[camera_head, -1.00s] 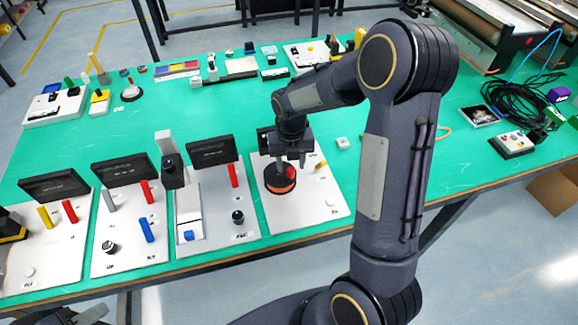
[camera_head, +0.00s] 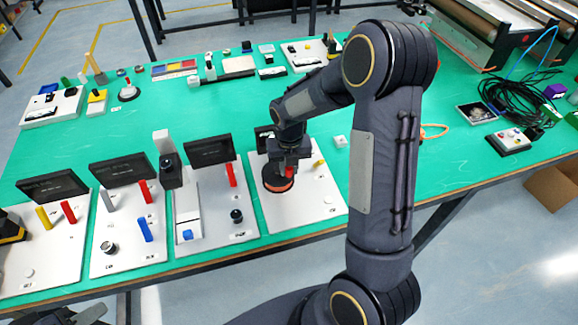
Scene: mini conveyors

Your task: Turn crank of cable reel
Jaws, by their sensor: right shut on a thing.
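The cable reel (camera_head: 277,184) is a dark round drum with an orange-red band. It stands on a white panel (camera_head: 317,207) at the front edge of the green table. My right gripper (camera_head: 289,166) reaches down over the right side of the reel. It is shut on the red crank handle (camera_head: 290,168), of which only a small part shows. The gripper covers the rest of the crank and part of the reel's top. My left gripper is not clearly in view.
White panels with coloured levers, knobs and black displays (camera_head: 122,170) stand close to the left. A yellow peg (camera_head: 319,163) stands right of the reel. A small white block (camera_head: 340,141) sits behind the panel. Black cable (camera_head: 515,98) lies farther right.

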